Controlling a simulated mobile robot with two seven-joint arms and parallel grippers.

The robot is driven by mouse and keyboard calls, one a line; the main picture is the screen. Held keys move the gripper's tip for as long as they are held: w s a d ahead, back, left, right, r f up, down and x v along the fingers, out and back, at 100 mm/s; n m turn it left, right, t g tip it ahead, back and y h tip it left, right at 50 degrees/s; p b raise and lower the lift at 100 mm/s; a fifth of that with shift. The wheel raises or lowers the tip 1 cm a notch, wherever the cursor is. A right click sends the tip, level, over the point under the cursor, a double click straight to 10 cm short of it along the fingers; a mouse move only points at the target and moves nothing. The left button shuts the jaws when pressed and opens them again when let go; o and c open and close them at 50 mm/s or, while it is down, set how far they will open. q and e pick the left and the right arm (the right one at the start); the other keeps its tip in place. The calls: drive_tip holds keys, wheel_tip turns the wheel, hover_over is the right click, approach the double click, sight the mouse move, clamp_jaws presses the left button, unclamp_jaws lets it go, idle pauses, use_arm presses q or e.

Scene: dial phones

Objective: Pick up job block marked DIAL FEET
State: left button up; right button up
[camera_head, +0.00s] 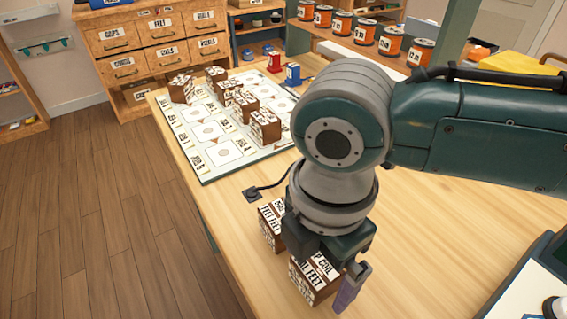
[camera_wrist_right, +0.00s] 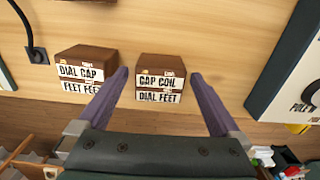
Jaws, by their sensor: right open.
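The brown block with a CAP COIL label above a DIAL FEET label (camera_wrist_right: 160,82) sits on the wooden table in the right wrist view. In the head view this block (camera_head: 314,280) is partly hidden by my right gripper (camera_head: 325,275). The right gripper is open, and its purple fingers (camera_wrist_right: 159,74) reach toward the block from both sides in the wrist view, with visible gaps. I cannot tell whether the fingertips are level with it. A second brown block (camera_wrist_right: 85,70), labelled DIAL CAP above a FEET label, stands to its left. My left gripper is not in view.
A white board (camera_head: 206,131) with several brown blocks lies toward the back left of the table. A black cable plug (camera_head: 252,194) lies near the second block. A pale device (camera_head: 535,290) stands at the right front. Orange spools (camera_head: 364,31) line a shelf behind.

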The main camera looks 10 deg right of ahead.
drive_tip(key=shift+f, duration=0.4)
drive_tip(key=shift+c, duration=0.2)
drive_tip(key=c, duration=1.4)
